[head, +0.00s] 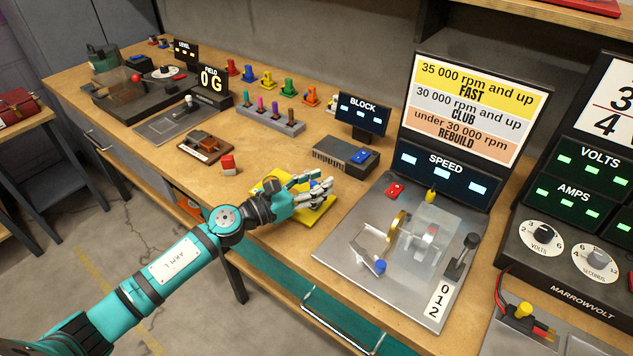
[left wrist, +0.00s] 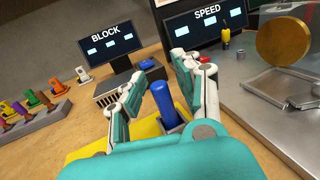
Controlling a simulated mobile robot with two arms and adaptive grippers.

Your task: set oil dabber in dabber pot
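A blue upright handle (left wrist: 166,106), which may be the oil dabber, stands between the fingers of my left gripper (left wrist: 167,90) in the left wrist view. Its lower end meets a small grey part (left wrist: 177,126) over a yellow tray (left wrist: 85,148); whether this is the dabber pot I cannot tell. My left gripper's fingers are spread on either side of the handle, with a gap showing. In the head view my left gripper (head: 312,183) reaches over the yellow tray (head: 322,212) and mostly hides the blue handle (head: 314,184). My right gripper is not in view.
The metal speed-test plate (head: 335,250) stands right of the yellow tray, with a yellow-and-black piece (head: 430,195) at its back. The block unit (head: 343,153) is behind the gripper.

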